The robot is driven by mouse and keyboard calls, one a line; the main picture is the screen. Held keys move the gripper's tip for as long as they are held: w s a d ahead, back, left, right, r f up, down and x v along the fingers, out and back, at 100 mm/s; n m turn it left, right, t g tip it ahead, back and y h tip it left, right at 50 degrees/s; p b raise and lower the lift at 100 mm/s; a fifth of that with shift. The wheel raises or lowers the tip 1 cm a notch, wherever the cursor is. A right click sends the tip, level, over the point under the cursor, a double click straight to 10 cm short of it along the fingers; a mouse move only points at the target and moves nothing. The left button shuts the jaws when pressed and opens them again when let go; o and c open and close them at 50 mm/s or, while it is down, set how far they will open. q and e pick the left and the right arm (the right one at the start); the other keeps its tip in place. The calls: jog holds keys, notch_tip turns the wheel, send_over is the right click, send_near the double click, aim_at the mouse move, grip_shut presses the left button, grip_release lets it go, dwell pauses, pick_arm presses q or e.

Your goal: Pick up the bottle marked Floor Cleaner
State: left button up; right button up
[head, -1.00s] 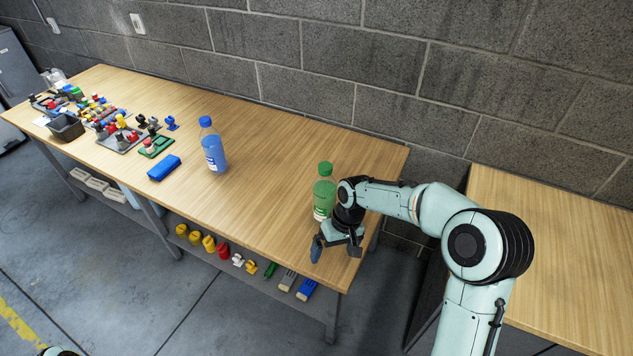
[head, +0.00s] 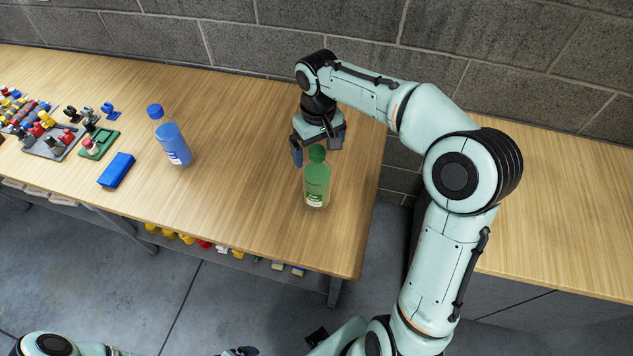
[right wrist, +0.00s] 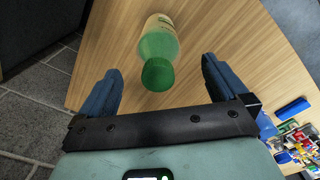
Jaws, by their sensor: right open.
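Two bottles stand upright on the wooden table. The green bottle (head: 316,184) has a green cap and a pale label near the table's right end; it also shows in the right wrist view (right wrist: 158,46). The blue bottle (head: 172,140) has a blue cap and white label, further left. I cannot read either label, so I cannot tell which is marked Floor Cleaner. My right gripper (head: 317,146) is open and empty, close to the green bottle's cap. In the right wrist view the cap lies between the two blue fingers (right wrist: 160,72), with gaps on both sides.
A blue block (head: 116,171) lies left of the blue bottle, near a green board (head: 99,143) and other small coloured parts. The table (head: 240,200) is clear between the bottles. A block wall stands behind; another wooden surface (head: 560,220) is at the right.

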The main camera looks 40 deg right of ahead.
aim_at(317, 161)
jog(key=shift+w+f, duration=0.25)
jog(key=shift+f, duration=0.9)
jog(key=f, duration=0.4)
jog(key=shift+w+d+f, duration=0.35)
jog(key=shift+w, duration=0.05)
jog(key=c, duration=1.8)
jog(key=shift+r, duration=0.1)
grip_shut()
jog(key=shift+r, duration=0.15)
